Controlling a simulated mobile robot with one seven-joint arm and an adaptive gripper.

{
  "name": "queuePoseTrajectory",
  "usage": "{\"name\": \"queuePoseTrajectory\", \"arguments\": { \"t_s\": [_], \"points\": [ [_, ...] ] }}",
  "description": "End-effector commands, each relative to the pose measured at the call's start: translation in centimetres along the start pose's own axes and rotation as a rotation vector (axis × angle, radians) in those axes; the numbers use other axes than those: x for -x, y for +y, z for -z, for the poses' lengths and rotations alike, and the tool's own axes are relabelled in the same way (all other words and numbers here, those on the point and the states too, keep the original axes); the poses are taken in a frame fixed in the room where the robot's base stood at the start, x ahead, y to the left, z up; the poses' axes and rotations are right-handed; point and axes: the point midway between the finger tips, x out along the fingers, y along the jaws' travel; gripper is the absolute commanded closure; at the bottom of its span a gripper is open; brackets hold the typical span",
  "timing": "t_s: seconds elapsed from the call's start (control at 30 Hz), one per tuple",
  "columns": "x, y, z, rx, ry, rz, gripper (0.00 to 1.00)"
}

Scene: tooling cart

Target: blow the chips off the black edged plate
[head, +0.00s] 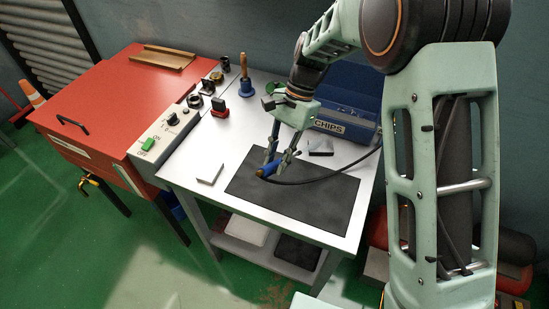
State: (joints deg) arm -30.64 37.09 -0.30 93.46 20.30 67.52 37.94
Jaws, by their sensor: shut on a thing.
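My gripper (277,162) is shut on a blue air nozzle (269,169) with a brass-coloured tip. A black hose runs from it to the right. The gripper holds it over the upper left part of a dark mat (300,199). Another small grey and black piece (321,148) lies behind the mat, right of the gripper. I cannot tell which is the black edged plate, and chips are too small to make out.
A blue bin marked CHIPS (345,127) stands at the back right. A red machine (110,95) adjoins the cart on the left.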

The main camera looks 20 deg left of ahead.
Motion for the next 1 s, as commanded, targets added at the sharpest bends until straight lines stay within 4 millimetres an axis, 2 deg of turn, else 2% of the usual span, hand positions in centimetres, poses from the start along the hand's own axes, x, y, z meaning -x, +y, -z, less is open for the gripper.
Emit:
{"name": "queuePoseTrajectory", "arguments": {
  "t_s": [1.0],
  "points": [
    [0.4, 2.9, 0.8, 0.000, 0.001, 0.001, 1.00]
  ]
}}
